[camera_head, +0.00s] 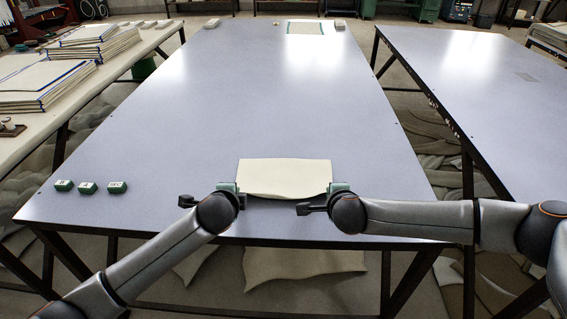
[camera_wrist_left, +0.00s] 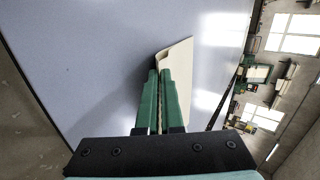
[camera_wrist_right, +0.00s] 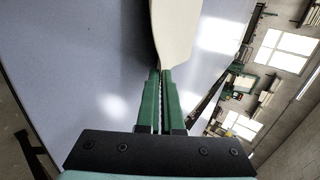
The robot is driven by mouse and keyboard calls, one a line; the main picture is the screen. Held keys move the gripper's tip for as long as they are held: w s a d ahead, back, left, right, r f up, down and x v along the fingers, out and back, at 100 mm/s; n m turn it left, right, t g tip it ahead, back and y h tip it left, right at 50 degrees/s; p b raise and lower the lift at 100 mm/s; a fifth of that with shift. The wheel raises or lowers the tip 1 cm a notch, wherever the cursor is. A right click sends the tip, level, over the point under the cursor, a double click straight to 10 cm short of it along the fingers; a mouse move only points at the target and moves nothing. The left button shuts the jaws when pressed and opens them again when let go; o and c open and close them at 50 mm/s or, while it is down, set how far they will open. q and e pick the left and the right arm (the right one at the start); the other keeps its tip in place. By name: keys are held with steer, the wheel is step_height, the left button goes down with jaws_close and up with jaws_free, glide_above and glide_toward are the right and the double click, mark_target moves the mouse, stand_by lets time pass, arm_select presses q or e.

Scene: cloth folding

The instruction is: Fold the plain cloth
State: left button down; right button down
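The plain cloth (camera_head: 285,175) is cream and shows as a small rectangle at the near edge of the table, with its near edge sagging. My left gripper (camera_head: 237,187) is at its near left corner, and my right gripper (camera_head: 333,188) is at its near right corner. In the left wrist view the green fingers (camera_wrist_left: 160,76) are closed together with the cloth (camera_wrist_left: 175,55) at their tips. In the right wrist view the fingers (camera_wrist_right: 160,74) are closed on the cloth edge (camera_wrist_right: 174,35). How much of the cloth touches the table is hard to tell.
The grey-blue table (camera_head: 260,90) is clear around and beyond the cloth. Three small green blocks (camera_head: 88,187) sit at the near left. A left side table holds cloth stacks (camera_head: 45,84). Another table (camera_head: 480,90) stands to the right. A pale sheet (camera_head: 305,28) lies at the far end.

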arm_select(q)
steer(key=shift+s+f, duration=0.15)
arm_select(e)
steer(key=shift+s+d+f, duration=0.15)
arm_select(q)
steer(key=c, duration=0.7)
jaws_free()
arm_select(e)
steer(key=c, duration=0.7)
jaws_free()
arm_select(q)
steer(key=shift+s+r, duration=0.1)
steer(key=shift+r, duration=0.3)
arm_select(e)
steer(key=shift+s+r, duration=0.1)
steer(key=shift+r, duration=0.25)
arm_select(q)
steer(key=s+r, duration=0.4)
steer(key=r, duration=0.1)
steer(key=s+r, duration=0.1)
steer(key=r, duration=0.2)
steer(key=shift+s+r, duration=0.1)
steer(key=shift+s, duration=0.3)
arm_select(e)
steer(key=s+r, duration=0.4)
steer(key=r, duration=0.1)
steer(key=s+r, duration=0.1)
steer(key=r, duration=0.2)
steer(key=shift+s+r, duration=0.15)
steer(key=shift+s, duration=0.25)
